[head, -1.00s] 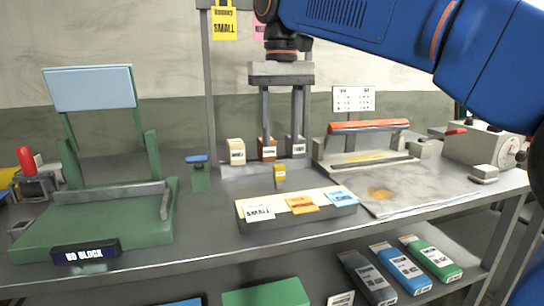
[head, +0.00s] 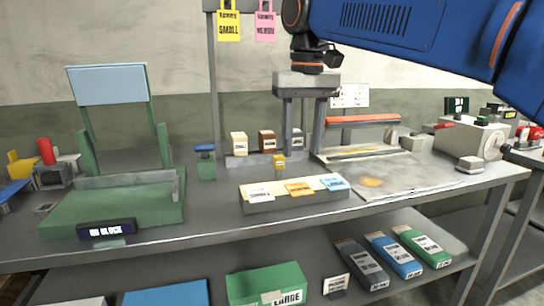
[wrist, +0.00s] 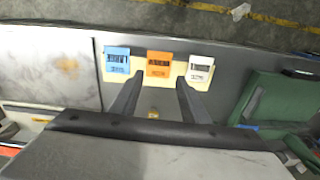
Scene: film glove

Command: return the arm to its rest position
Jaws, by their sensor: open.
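My gripper (head: 302,122) hangs from my blue arm above the bench in the head view. Its two grey fingers point down and stand apart, with nothing between them. In the wrist view my gripper (wrist: 154,95) is also open and empty, with its fingertips over the near side of a pale card holder. The holder (head: 260,204) carries a white, an orange and a blue card and lies near the front edge of the bench. Part of the bench behind the fingers is hidden.
The grey bench (head: 215,232) carries a green fixture (head: 118,210) at left and an orange-handled sealer (head: 362,121) at right. Small labelled boxes (head: 239,144) stand behind the gripper. A lower shelf holds a green box (head: 265,285) and several colored packs.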

